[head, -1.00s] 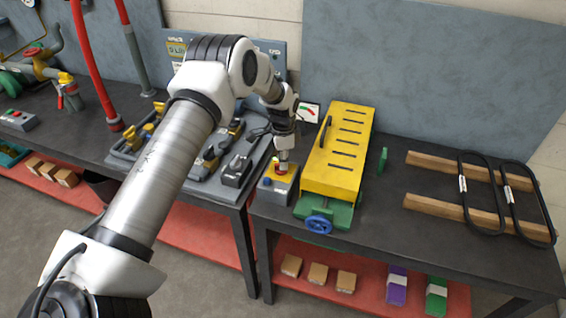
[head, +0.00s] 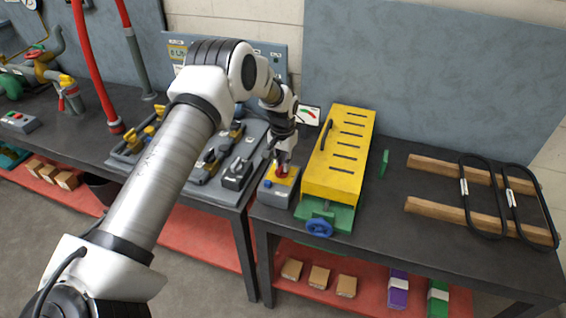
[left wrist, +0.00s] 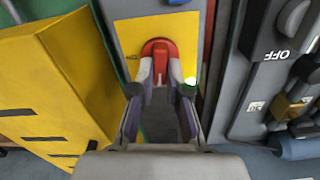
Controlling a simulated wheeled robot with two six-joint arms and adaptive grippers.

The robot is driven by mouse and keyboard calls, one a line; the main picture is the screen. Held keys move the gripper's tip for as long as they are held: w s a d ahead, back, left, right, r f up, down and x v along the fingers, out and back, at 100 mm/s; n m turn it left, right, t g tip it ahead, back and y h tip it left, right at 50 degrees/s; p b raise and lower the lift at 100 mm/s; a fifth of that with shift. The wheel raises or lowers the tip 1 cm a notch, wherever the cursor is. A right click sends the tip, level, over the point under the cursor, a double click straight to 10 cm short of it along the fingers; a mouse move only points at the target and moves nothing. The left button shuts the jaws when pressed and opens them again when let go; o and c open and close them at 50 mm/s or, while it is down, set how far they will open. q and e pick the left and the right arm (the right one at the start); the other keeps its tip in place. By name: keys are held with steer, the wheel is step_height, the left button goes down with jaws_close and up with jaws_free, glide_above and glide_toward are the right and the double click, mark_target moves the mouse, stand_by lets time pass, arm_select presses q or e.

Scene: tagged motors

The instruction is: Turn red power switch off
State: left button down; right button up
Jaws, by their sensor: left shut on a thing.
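The red power switch (left wrist: 160,48) is a red handle on a yellow plate on a small grey box. In the left wrist view it sits between the fingertips of my left gripper (left wrist: 160,82), which is shut on it. In the head view my left gripper (head: 283,168) reaches down onto the yellow-topped switch box (head: 277,198), and part of the red switch shows beneath the fingers. The fingers partly hide the handle, so its exact angle is hard to read. A small green light (left wrist: 190,82) glows near the right fingertip. My right gripper is not in view.
A long yellow slotted housing (head: 338,160) with a blue handwheel (head: 319,228) stands close to the right of the switch box. A grey panel with lever switches (head: 237,172) lies close to its left. Belts on wooden rails (head: 450,211) lie further right.

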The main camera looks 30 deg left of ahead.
arm_select(q)
steer(key=shift+s+f+n, duration=0.25)
steer(key=shift+n, duration=0.55)
steer(key=c, duration=1.3)
jaws_free()
steer(key=shift+o, duration=0.7)
steer(key=shift+w, duration=0.2)
step_height(320, 180, up, 12)
